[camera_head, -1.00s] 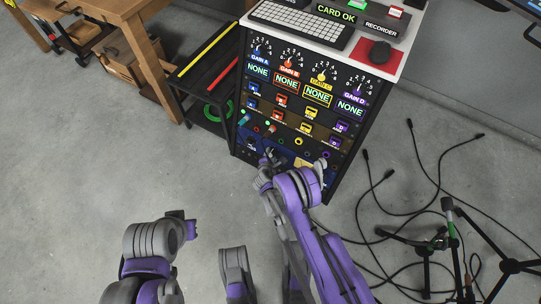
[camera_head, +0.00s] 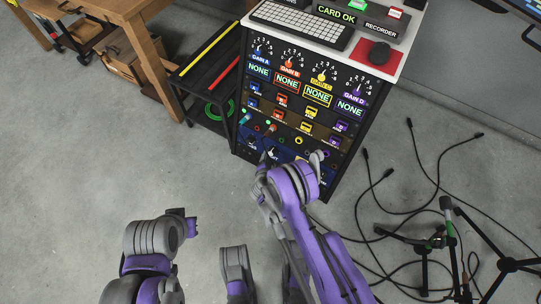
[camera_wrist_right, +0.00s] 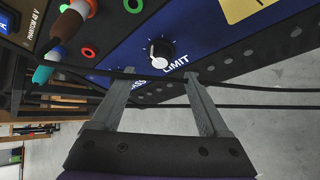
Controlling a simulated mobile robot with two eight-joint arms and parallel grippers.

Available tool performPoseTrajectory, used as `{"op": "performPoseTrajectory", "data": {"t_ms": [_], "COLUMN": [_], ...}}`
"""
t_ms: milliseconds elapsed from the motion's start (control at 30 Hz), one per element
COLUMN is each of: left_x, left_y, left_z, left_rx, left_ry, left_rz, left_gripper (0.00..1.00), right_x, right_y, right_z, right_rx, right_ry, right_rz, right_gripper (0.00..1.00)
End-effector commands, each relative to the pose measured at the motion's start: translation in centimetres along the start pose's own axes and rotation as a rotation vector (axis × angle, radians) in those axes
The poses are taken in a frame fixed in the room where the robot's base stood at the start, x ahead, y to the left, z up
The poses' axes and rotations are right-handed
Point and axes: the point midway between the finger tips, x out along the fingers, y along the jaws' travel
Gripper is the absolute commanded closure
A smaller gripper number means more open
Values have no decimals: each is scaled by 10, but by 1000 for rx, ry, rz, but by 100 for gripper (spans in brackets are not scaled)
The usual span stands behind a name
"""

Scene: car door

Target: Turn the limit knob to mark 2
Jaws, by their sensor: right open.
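The limit knob (camera_wrist_right: 160,51) is a small black dial with a white pointer mark, on the dark blue lower panel above the printed word LIMIT in the right wrist view. Its scale numbers are too small to read. My right gripper (camera_wrist_right: 160,76) is open, its two grey fingers apart and empty, short of the knob and apart from it. In the head view the right gripper (camera_head: 264,162) is in front of the rack's lower panel, and the knob is hard to make out there.
Coloured plugs (camera_wrist_right: 70,22) and ring sockets (camera_wrist_right: 88,52) are beside the knob. A black cable (camera_wrist_right: 240,86) crosses in front of the panel near the fingers. The rack (camera_head: 336,190) stands on open floor, with microphone stands (camera_head: 440,240) and loose cables to the right.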

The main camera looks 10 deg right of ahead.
Motion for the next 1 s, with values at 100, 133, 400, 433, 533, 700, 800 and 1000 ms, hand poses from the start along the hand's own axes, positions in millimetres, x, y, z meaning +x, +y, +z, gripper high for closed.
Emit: {"op": "performPoseTrajectory", "data": {"t_ms": [100, 133, 400, 433, 533, 700, 800, 1000], "left_x": [-6, -6, -8, -8, -8, -8, -8, -8], "left_y": [0, 0, 0, 0, 0, 0, 0, 0], "left_z": [-1, -1, -2, -2, -2, -2, -2, -2], "left_rx": [0, 0, 0, 0, 0, 0, 0, 0], "left_ry": [1, 1, 1, 1, 1, 1, 1, 1], "left_rz": [0, 0, 0, 0, 0, 0, 0, 0], "left_gripper": [100, 100, 100, 100, 100, 100, 100, 100], "right_x": [-23, -26, -42, -42, -42, -41, -41, -43], "right_y": [1, 1, 0, 0, 0, 0, 0, 6], "right_z": [0, 0, 0, 0, 0, 0, 0, 6], "right_rx": [-1, -1, 0, 0, 0, 0, 0, 24], "right_ry": [1, 1, 0, 0, 0, 0, 0, 0], "right_rz": [2, 2, 0, 0, 0, 0, 0, -8], "right_gripper": [22, 22, 22, 22, 22, 22, 22, 22]}}
